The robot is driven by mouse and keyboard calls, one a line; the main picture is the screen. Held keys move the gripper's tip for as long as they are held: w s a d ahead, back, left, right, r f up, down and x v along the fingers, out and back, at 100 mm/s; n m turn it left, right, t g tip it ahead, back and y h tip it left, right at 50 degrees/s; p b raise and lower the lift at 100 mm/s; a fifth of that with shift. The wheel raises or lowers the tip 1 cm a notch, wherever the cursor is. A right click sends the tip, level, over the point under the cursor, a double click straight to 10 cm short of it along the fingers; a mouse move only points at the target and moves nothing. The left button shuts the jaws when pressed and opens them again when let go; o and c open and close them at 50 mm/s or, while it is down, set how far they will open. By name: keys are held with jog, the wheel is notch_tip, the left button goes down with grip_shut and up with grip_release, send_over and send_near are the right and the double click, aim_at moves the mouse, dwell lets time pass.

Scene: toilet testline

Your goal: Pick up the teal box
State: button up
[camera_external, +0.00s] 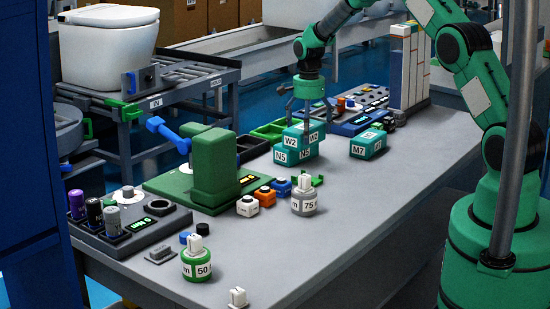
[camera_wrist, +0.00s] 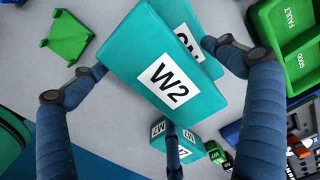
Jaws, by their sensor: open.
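Three teal boxes are in view. The W2 box (camera_external: 291,140) sits on top of the N5 box (camera_external: 281,156). The M7 box (camera_external: 362,150) stands apart to their right on the bench. In the wrist view the W2 box (camera_wrist: 185,65) fills the middle, with the N5 box (camera_wrist: 203,68) partly hidden beneath it and the M7 box (camera_wrist: 194,151) below. My gripper (camera_external: 307,112) is open just above the W2 box. Its fingers spread around that box in the wrist view (camera_wrist: 143,82); I cannot tell if any touches it.
A green tray (camera_external: 268,130) and a dark tray (camera_external: 250,145) lie left of the stack. A green press (camera_external: 213,165) stands nearer the camera. A grey weight (camera_external: 304,198) marked 75 stands in front. White upright blocks (camera_external: 404,60) stand behind. The bench's right front is clear.

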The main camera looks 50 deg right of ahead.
jog(key=c, duration=1.6)
jog(key=shift+c, duration=0.2)
jog(key=shift+r, duration=0.9)
notch_tip(320, 180, up, 2)
jog(key=shift+r+p, duration=0.1)
jog(key=shift+p, duration=0.5)
jog(key=s+a+p, duration=0.1)
jog(key=s+a, duration=0.1)
jog(key=s, duration=0.5)
jog(key=s+a+r, duration=0.1)
jog(key=s+a, duration=0.2)
jog(key=s, duration=0.5)
jog(key=shift+p, duration=0.35)
jog(key=shift+a, duration=0.1)
